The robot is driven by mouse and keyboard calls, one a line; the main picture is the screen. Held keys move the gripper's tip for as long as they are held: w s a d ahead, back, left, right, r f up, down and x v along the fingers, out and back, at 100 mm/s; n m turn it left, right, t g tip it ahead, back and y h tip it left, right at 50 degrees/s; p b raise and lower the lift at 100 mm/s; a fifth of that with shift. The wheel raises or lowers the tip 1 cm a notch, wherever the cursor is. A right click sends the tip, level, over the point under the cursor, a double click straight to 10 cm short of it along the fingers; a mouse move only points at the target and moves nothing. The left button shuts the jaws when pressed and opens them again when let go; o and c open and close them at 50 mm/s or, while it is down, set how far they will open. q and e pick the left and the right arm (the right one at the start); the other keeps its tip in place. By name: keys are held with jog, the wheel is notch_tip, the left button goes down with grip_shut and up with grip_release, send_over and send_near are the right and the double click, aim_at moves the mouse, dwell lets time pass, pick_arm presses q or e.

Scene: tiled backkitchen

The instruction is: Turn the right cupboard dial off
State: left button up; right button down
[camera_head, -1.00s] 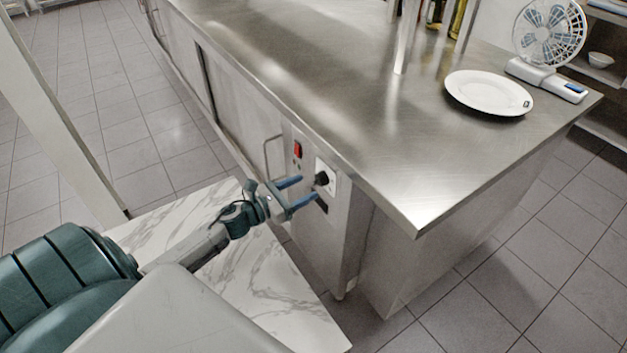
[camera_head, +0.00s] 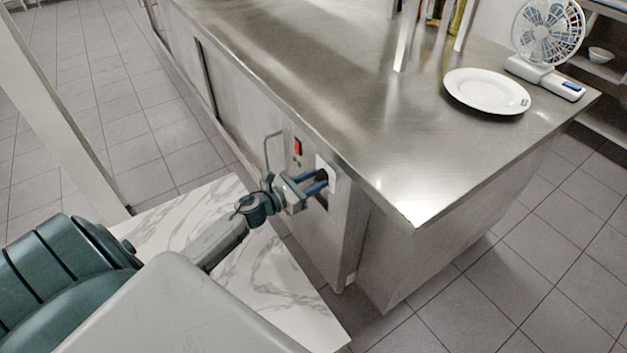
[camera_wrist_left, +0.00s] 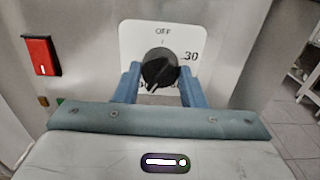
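The dial is a round black knob (camera_wrist_left: 160,68) on a white plate (camera_wrist_left: 190,40) printed OFF at the top and 30 at the right. Lower numbers are partly hidden. My left gripper (camera_head: 324,181) is at the cupboard's end panel (camera_head: 347,235), its blue fingers reaching to the plate. In the left wrist view my left gripper's fingers (camera_wrist_left: 160,72) stand apart, one each side of the knob; I cannot tell whether they touch it. My right gripper is not in view.
A red switch (camera_wrist_left: 41,55) sits left of the dial; it also shows in the head view (camera_head: 297,147). The steel worktop (camera_head: 350,110) overhangs the panel. A white plate (camera_head: 487,91) and a fan (camera_head: 548,35) stand on it. A marble-topped surface (camera_head: 280,290) lies below my arm.

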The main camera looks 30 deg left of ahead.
pick_arm(q)
jog(key=shift+c, duration=1)
